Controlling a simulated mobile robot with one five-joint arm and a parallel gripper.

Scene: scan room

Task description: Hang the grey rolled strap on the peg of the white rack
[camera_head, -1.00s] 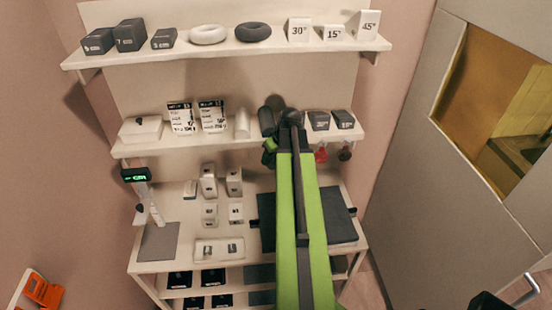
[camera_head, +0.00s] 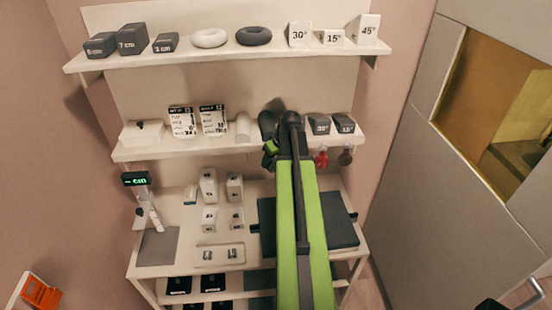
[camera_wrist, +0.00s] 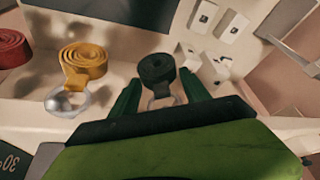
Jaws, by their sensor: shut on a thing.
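My gripper (camera_wrist: 165,98) is shut on the grey rolled strap (camera_wrist: 157,68), a dark roll with a metal ring at its near end. In the head view, my gripper (camera_head: 270,148) is at the front edge of the white rack's middle shelf (camera_head: 160,149), left of the hanging straps. A peg for the grey strap cannot be made out, so I cannot tell whether its ring is around one or apart from it.
In the wrist view, a yellow rolled strap (camera_wrist: 82,62) with a ring and a red roll (camera_wrist: 12,48) are to the left. Dark angle blocks (camera_head: 319,125) stand beside my arm. Below are white blocks (camera_head: 208,185), a dark pad (camera_head: 340,222) and a scanner stand (camera_head: 148,205).

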